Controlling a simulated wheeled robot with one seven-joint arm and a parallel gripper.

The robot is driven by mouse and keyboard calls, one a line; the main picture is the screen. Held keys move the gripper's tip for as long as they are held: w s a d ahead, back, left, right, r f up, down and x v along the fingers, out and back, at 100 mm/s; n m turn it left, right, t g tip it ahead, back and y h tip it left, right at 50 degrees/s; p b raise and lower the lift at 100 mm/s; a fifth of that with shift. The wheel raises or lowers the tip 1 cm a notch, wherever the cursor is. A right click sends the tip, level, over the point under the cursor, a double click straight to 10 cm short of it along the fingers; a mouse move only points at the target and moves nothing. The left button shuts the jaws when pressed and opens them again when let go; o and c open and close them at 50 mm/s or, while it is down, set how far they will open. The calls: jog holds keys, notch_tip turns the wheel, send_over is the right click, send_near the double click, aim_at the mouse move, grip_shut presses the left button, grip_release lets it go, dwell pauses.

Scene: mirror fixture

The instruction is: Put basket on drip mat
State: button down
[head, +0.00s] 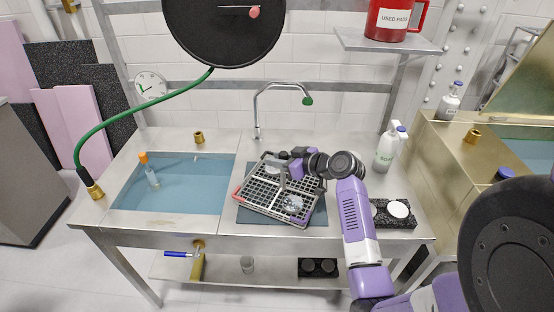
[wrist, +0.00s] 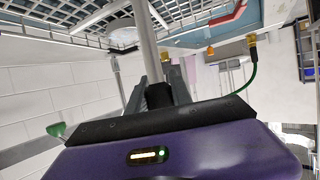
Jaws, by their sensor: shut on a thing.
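The basket (head: 250,199) is a grey open-grid rack with a red patch on its left edge and an upright grey handle. It sits askew over the dark drip mat (head: 320,214), whose edges show at the right and front. I cannot tell whether the basket touches the mat. Clear glassware lies in the basket. My gripper (head: 285,171) is shut on the basket's handle. In the wrist view the fingers (wrist: 160,95) close around the grey handle post, and the basket's grid (wrist: 60,18) shows along the top.
A water-filled sink (head: 195,190) with an orange-topped bottle (head: 149,170) lies left of the mat. A tap (head: 257,110) rises behind. A soap bottle (head: 385,150) and a black tray with white pads (head: 398,209) stand right. A green hose (head: 130,107) arches at left.

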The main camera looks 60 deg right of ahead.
dwell(0.3)
jog(key=shift+f, duration=0.15)
jog(key=c, duration=1.1)
grip_release()
jog(key=shift+c, duration=0.2)
